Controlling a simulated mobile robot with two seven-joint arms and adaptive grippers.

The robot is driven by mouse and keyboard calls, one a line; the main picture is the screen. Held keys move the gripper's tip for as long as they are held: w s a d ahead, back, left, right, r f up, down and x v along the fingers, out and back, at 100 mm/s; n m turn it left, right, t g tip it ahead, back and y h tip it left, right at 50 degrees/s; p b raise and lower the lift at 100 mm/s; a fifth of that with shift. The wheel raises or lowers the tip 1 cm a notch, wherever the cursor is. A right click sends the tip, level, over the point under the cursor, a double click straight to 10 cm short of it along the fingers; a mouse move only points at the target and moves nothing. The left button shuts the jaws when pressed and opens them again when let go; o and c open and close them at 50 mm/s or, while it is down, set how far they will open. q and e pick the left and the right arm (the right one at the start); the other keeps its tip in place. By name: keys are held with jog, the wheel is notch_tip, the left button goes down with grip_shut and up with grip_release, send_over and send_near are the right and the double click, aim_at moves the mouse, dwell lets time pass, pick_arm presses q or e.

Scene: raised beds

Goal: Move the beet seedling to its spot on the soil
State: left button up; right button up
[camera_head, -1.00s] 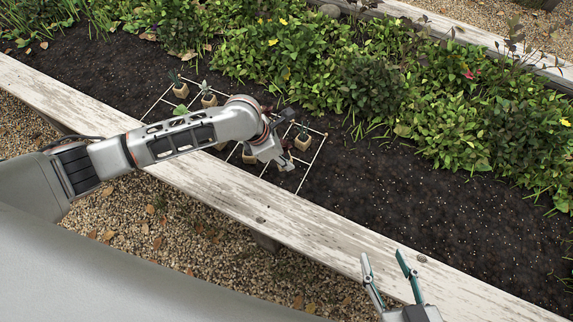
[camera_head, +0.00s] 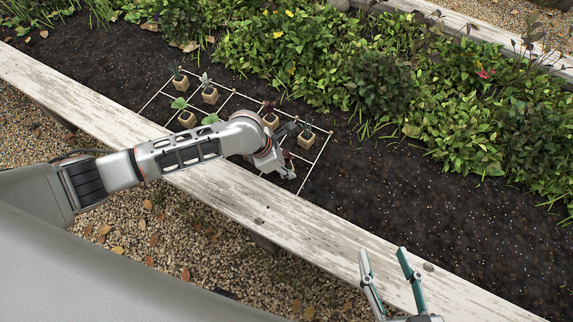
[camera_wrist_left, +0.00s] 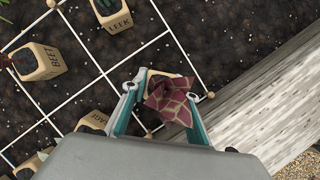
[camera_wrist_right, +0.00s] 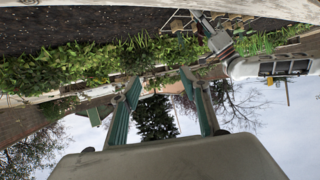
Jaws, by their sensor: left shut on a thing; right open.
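My left gripper (camera_head: 287,171) is shut on a small pot with dark red leaves, the red-leaved seedling (camera_wrist_left: 168,97). It is over the grid's near edge, close to the plank; its label is hidden, and I cannot tell whether the pot touches soil. A pot labelled BEET (camera_wrist_left: 40,62), with red stems, stands in a grid cell at the left of the left wrist view. A red-leaved pot (camera_head: 270,120) also stands in the grid in the head view. The white string grid (camera_head: 319,158) lies on dark soil. My right gripper (camera_head: 384,252) is open and empty over the plank.
A pot labelled LEEK (camera_wrist_left: 117,22) stands in a neighbouring cell. Several other seedling pots, one pale-leaved (camera_head: 210,96), stand in the grid. The weathered plank (camera_head: 250,205) borders the bed. Dense plants (camera_head: 380,85) grow behind. Bare soil (camera_head: 400,205) lies to the right.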

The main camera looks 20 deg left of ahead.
aim_at(287, 164)
pick_arm(q)
jog(key=o, duration=1.1)
jog(key=shift+f, duration=0.2)
pick_arm(e)
jog(key=shift+f, duration=0.1)
jog(key=shift+s, duration=0.1)
pick_arm(q)
jog(key=shift+r, duration=0.55)
jog(key=v, duration=0.1)
jog(key=p+v, duration=0.1)
jog(key=v, duration=0.1)
jog(key=p+v, duration=0.1)
jog(key=v, duration=0.1)
jog(key=shift+w, duration=0.3)
jog(key=p+v, duration=0.2)
jog(key=v, duration=0.4)
jog(key=shift+s, duration=0.5)
pick_arm(e)
jog(key=shift+n+g+h, duration=0.5)
jog(key=shift+g, duration=0.1)
jog(key=d+f, duration=0.1)
jog(key=s+d+f, duration=0.1)
jog(key=s+d, duration=0.1)
jog(key=shift+d+f, duration=0.35)
jog(key=shift+f, duration=0.05)
pick_arm(q)
jog(key=shift+a+r, duration=0.1)
jog(key=shift+r, duration=0.05)
